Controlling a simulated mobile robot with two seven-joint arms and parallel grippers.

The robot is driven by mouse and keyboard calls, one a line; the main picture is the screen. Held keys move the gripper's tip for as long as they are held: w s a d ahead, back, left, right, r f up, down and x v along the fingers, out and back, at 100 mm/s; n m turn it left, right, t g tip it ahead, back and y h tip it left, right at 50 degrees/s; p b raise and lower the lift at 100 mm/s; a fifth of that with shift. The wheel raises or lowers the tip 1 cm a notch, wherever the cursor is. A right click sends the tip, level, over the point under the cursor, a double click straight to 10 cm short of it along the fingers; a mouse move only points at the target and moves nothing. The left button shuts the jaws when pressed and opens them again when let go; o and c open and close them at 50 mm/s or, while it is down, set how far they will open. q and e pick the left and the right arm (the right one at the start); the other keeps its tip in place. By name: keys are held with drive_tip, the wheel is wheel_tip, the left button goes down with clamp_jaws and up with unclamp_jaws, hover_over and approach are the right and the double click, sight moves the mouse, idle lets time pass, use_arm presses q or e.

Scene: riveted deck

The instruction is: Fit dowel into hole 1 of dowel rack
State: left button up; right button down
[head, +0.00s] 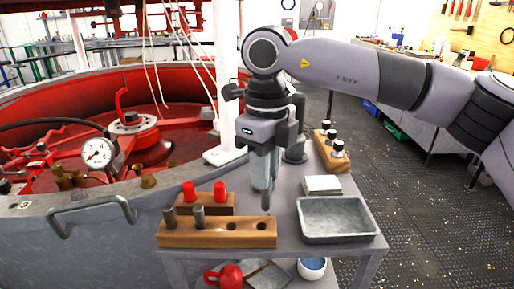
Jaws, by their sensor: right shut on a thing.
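The wooden dowel rack (217,238) lies across the front left of the small grey table. Grey dowels stand upright in its two left holes, one at the left end (169,217) and one beside it (199,216). Its two right holes look dark and empty. My right gripper (265,184) points down behind the right part of the rack. It is shut on a dark grey dowel (266,201), held upright with its lower end near the rack's right end. I cannot tell the exact gap between them. No hole numbers are readable. My left gripper is not in view.
A second wooden block with red-topped pegs (220,192) stands behind the rack. A grey metal tray (337,236) is to the right, with a pale block (322,186) behind it. A block with dark knobs (336,152) stands further back.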

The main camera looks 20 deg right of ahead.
drive_tip(key=shift+w+a+f+m+b, duration=0.2)
drive_tip(key=shift+w+f+m+b, duration=0.25)
drive_tip(key=shift+m+b, duration=0.3)
wheel_tip(320, 180, down, 3)
drive_tip(key=shift+r+b, duration=0.2)
drive_tip(key=shift+b, duration=0.65)
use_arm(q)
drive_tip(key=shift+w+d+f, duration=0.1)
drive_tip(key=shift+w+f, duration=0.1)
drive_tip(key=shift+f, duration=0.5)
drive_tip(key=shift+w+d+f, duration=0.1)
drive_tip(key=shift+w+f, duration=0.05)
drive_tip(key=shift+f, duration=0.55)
use_arm(e)
drive_tip(key=shift+f, duration=0.45)
use_arm(q)
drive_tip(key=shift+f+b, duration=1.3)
drive_tip(key=shift+b, duration=0.25)
use_arm(e)
drive_tip(key=shift+f, duration=1.8)
drive_tip(key=c, duration=0.9)
unclamp_jaws()
drive_tip(key=shift+r, duration=0.1)
